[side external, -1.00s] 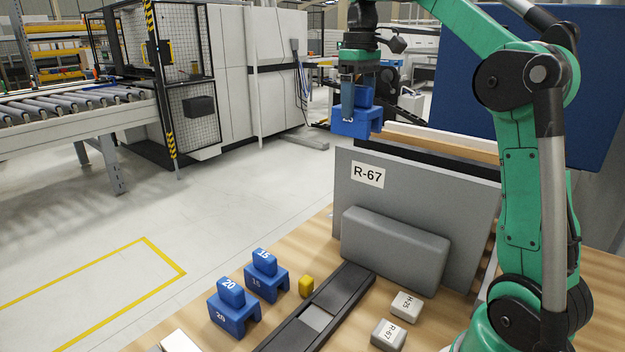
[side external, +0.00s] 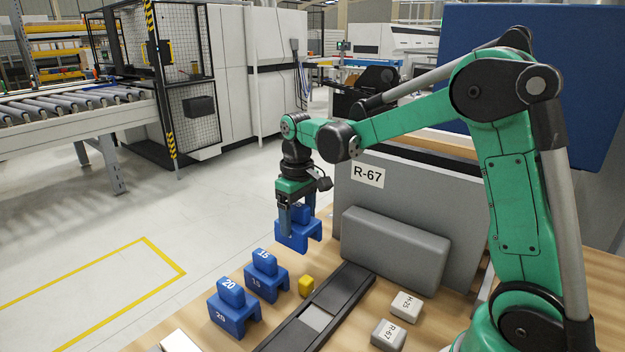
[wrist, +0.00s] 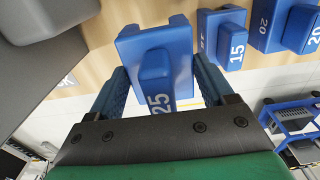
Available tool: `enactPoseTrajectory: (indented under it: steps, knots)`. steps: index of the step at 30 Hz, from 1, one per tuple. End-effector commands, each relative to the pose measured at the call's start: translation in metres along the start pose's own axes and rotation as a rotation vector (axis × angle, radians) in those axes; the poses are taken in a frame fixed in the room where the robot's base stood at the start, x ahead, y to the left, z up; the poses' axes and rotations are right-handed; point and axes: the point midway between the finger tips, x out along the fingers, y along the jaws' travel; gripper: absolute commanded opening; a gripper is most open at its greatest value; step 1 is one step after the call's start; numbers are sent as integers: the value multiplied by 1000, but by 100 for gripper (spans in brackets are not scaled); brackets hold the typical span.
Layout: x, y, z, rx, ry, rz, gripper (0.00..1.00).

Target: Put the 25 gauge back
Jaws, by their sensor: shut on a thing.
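The blue 25 gauge (wrist: 155,75) is in my gripper, with "25" readable on its top block in the wrist view. The blue 15 gauge (side external: 265,278) and the blue 20 gauge (side external: 233,308) stand in a row on the table, nearer the camera than the held gauge.
A grey panel marked R-67 (side external: 420,200) stands upright behind a grey block (side external: 395,250).

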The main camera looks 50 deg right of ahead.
Motion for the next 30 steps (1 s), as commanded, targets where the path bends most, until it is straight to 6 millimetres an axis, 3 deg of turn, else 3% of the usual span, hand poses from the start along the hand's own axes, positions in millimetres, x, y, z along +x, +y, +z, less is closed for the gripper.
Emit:
enactPoseTrajectory:
  steps: [3,15,27,28,30]
  knots:
    - [19,0,0,0,0,0,6]
    - [62,0,0,0,1,0,6]
    - [67,0,0,0,0,0,6]
    - [66,0,0,0,0,0,83]
    - [66,0,0,0,0,0,100]
